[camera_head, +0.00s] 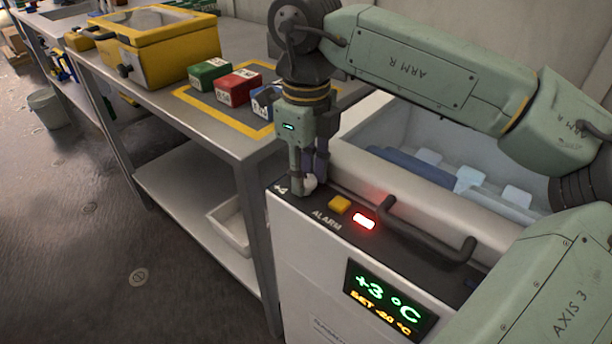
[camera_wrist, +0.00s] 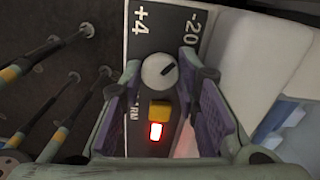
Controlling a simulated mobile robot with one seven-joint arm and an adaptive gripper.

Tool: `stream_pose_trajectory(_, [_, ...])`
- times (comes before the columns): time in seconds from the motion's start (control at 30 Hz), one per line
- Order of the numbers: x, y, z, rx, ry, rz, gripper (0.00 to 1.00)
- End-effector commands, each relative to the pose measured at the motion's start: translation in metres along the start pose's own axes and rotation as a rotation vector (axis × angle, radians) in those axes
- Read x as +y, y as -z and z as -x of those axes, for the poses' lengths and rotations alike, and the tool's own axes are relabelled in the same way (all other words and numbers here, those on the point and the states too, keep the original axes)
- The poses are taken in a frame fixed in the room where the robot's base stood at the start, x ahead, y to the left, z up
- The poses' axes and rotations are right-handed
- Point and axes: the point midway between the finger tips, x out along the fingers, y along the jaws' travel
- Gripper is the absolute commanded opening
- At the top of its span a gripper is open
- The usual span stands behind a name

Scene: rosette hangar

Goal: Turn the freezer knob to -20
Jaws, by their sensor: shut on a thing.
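The freezer knob (camera_wrist: 159,71) is a round pale dial with a dark pointer mark. In the wrist view the mark points up and to the right, towards the -20 label (camera_wrist: 193,33); the +4 label (camera_wrist: 142,20) is at upper left. My gripper (camera_wrist: 163,78) has its fingers on both sides of the knob and is shut on it. In the head view my gripper (camera_head: 306,180) points down at the panel's left end, partly hiding the knob (camera_head: 311,184). The freezer display (camera_head: 391,300) reads +3 °C, with a smaller set line that looks like -20 °C.
A yellow button (camera_head: 340,204) and a lit red alarm lamp (camera_head: 364,221) are close beside the knob. A dark handle (camera_head: 425,236) stands to their right. The freezer is open behind. A metal bench (camera_head: 150,98) with a yellow case (camera_head: 160,47) stands at left.

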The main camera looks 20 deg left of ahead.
Motion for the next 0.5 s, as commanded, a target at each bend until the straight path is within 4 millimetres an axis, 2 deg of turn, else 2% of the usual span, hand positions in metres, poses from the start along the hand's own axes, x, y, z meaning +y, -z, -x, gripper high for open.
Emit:
stream_pose_trajectory(0.2, [-0.0010, 0.0006, -0.0001, 0.001, 0.003, -0.097, 0.01])
stream_pose_trajectory(0.5, [-0.0007, 0.0008, 0.0003, 0.001, 0.001, -0.142, 0.01])
